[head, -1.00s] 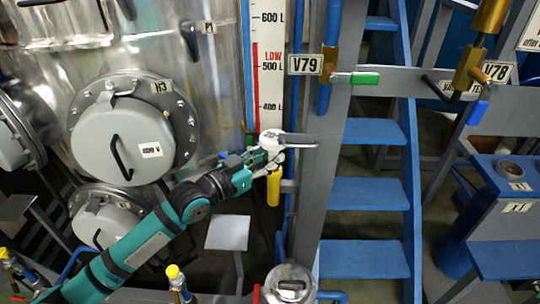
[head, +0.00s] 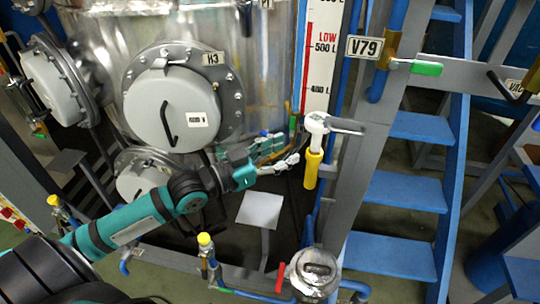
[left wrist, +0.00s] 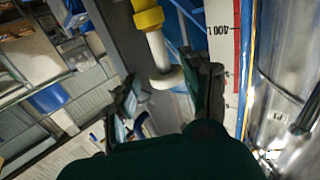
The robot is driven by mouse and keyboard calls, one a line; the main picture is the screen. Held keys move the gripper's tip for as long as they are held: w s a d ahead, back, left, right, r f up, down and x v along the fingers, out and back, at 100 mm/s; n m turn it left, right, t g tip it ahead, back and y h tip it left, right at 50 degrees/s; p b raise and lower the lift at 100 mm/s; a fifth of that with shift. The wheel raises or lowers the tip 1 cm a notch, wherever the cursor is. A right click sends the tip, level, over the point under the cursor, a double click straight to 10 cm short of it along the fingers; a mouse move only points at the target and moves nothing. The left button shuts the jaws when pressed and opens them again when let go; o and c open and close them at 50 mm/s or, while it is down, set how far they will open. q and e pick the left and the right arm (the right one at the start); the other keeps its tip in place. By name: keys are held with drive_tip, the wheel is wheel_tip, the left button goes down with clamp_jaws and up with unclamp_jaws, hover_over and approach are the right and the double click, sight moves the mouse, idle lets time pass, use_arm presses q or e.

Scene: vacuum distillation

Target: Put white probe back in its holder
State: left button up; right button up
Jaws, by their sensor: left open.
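The white probe (head: 317,124) is upright, with its white head at the top and a yellow sleeve (head: 312,170) below. It sits at the grey bracket (head: 345,129) on the grey post, which appears to be its holder; how deeply it is seated I cannot tell. My left gripper (head: 288,150) is open and empty, just left of the probe and apart from it in the head view. In the left wrist view the white probe (left wrist: 159,55) appears upside down, its end between the lines of my spread fingers (left wrist: 168,98). My right gripper is not in view.
The steel vessel with its round H3 hatch (head: 175,110) stands behind my left arm. Blue stairs (head: 400,190) are right of the post. A metal canister (head: 314,272) and a yellow-capped valve (head: 204,240) are below. A grey plate (head: 260,210) lies beneath the gripper.

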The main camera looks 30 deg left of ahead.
use_arm(q)
drive_tip(key=shift+v, duration=1.55)
idle(0.5)
